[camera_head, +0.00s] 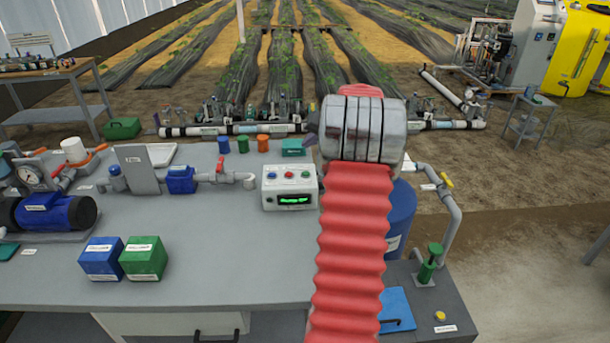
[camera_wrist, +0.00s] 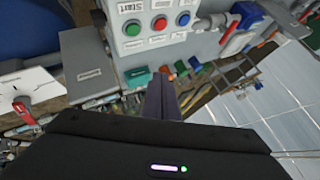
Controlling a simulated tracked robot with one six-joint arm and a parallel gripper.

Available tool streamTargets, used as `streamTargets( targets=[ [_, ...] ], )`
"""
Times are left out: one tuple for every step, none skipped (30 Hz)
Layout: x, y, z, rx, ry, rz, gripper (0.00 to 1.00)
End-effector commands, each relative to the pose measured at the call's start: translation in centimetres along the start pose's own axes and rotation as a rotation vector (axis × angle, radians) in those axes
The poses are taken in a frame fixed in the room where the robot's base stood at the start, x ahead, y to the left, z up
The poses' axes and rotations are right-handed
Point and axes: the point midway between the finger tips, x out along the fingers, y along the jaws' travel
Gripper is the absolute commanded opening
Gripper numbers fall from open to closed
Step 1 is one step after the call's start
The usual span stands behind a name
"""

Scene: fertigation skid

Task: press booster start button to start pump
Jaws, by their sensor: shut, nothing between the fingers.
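A white control box (camera_head: 290,188) with a row of three round buttons and a lit green display stands on the grey bench, left of my arm. In the wrist view the box (camera_wrist: 145,42) is at the top, with a green button (camera_wrist: 132,28), a red button (camera_wrist: 159,23) and a blue button (camera_wrist: 184,19).
A teal box (camera_head: 293,147) and small coloured cups (camera_head: 243,144) sit behind the control box. A pipe with a blue valve body (camera_head: 181,180) runs to its left. Blue (camera_head: 102,258) and green (camera_head: 144,258) boxes stand at front left. The bench front (camera_head: 230,270) is clear.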

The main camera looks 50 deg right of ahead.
Motion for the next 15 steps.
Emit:
streamTargets(
  targets=[
    [0.0, -0.02, 0.02, 0.0, 0.0, 0.0, 0.0],
    [0.0, -0.03, 0.03, 0.0, -0.001, 0.0, 0.0],
    [-0.01, -0.03, 0.04, 0.0, -0.001, 0.0, 0.0],
    [0.0, -0.03, 0.04, 0.0, -0.001, 0.0, 0.0],
    [0.0, -0.04, 0.05, 0.0, -0.001, 0.0, 0.0],
    [0.01, -0.03, 0.06, 0.0, -0.001, 0.0, 0.0],
    [0.03, -0.01, 0.08, 0.0, -0.001, 0.0, 0.0],
    [0.07, 0.01, 0.11, 0.0, -0.001, 0.0, 0.0],
    [0.14, 0.06, 0.17, 0.0, -0.002, 0.0, 0.0],
    [0.21, 0.11, 0.23, 0.0, -0.002, 0.0, 0.0],
    [0.3, 0.17, 0.3, 0.0, -0.002, 0.0, 0.0],
    [0.45, 0.28, 0.42, 0.001, -0.003, 0.0, 0.0],
    [0.59, 0.38, 0.53, 0.001, -0.003, 0.0, 0.0],
    [0.74, 0.48, 0.65, 0.001, -0.003, 0.0, 0.0],
    [0.97, 0.65, 0.82, 0.001, -0.004, 0.0, 0.0]
  ],
)
